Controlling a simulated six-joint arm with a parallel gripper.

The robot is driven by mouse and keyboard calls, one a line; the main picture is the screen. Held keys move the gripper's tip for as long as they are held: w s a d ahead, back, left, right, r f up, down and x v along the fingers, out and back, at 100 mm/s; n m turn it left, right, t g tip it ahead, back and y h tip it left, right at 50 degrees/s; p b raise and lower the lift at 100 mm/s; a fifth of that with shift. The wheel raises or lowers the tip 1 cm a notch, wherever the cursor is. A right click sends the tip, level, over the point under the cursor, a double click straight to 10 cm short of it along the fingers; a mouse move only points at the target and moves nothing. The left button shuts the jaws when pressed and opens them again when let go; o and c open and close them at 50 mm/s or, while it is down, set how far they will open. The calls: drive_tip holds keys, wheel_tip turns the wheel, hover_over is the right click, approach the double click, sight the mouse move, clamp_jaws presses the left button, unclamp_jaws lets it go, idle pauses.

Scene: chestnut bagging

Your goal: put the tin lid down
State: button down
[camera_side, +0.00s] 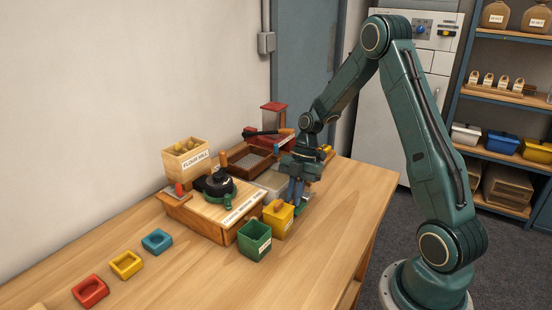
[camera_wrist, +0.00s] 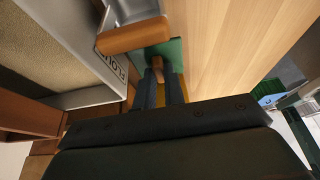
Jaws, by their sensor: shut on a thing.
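My gripper (camera_side: 297,192) reaches down beside the pale grey tray near the table's right edge. In the wrist view its two blue fingers (camera_wrist: 160,88) are shut on the brown wooden knob of a green lid (camera_wrist: 174,48). The lid is partly hidden by the fingers and by a wooden handle. In the side view a bit of green (camera_side: 301,209) shows under the fingertips, close above or on the table; I cannot tell whether it touches.
A yellow bin (camera_side: 279,220) and a green bin (camera_side: 254,241) stand close by. The pale tray (camera_side: 270,182), a mill board (camera_side: 228,209) and a brown sieve box (camera_side: 250,161) crowd the left. A wooden handle (camera_wrist: 135,36) lies near the lid. The table's front right is bare.

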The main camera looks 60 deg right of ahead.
drive_tip(key=shift+f, duration=0.75)
drive_tip(key=shift+f, duration=0.15)
drive_tip(key=c, duration=1.5)
unclamp_jaws()
drive_tip(key=v, duration=1.2)
